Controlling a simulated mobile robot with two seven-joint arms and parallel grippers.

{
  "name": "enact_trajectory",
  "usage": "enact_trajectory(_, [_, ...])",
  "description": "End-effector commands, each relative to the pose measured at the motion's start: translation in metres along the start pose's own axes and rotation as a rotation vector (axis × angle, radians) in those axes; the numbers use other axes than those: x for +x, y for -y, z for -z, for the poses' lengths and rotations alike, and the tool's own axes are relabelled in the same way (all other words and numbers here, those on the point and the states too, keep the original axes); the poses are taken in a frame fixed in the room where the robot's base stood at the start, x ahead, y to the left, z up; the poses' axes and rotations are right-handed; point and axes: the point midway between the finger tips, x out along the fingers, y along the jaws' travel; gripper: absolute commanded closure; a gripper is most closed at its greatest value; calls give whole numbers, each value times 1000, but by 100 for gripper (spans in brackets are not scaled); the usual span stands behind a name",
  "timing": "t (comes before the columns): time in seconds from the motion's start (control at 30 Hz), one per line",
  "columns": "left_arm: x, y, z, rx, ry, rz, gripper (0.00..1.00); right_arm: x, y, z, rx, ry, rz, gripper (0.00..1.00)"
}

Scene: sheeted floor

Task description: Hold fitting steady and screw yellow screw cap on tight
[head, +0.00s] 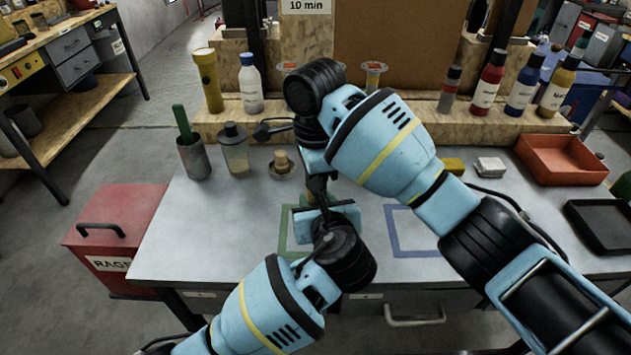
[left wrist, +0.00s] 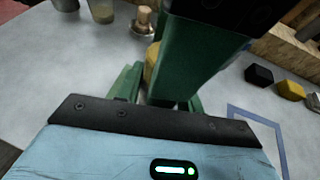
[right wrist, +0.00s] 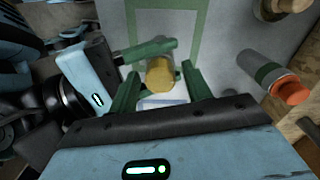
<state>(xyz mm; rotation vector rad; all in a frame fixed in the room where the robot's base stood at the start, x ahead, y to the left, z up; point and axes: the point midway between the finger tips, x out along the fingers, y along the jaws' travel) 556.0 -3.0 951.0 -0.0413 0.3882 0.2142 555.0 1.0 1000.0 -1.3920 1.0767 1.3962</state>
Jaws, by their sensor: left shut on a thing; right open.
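The yellow screw cap (right wrist: 160,75) stands between the green fingers of my right gripper (right wrist: 160,68). Those fingers are open, one on each side of the cap; I cannot tell whether either touches it. A small part of the cap also shows in the left wrist view (left wrist: 151,62), behind a right finger. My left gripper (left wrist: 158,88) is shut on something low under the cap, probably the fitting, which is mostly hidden. In the head view my left gripper (head: 326,216) comes in low from the left, and my right gripper is above it, largely covered by its own arm.
A green square (head: 283,230) and a blue square (head: 388,230) are marked on the grey bench. A red tray (head: 560,175) and a black tray (head: 603,225) stand right.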

Motion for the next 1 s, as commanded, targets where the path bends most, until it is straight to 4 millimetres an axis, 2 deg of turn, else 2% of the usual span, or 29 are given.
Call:
enact_trajectory(0.03, [4, -6, -2, -8, 0, -14, 92, 1, -2, 2, -55, -3, -9, 51])
enact_trajectory(0.3, [5, -7, -1, -10, -3, -20, 92, 1, -1, 4, -357, -3, -9, 51])
enact_trajectory(1.0, [2, -4, -1, -8, 1, -10, 92, 1, 0, 4, -1162, -4, -7, 51])
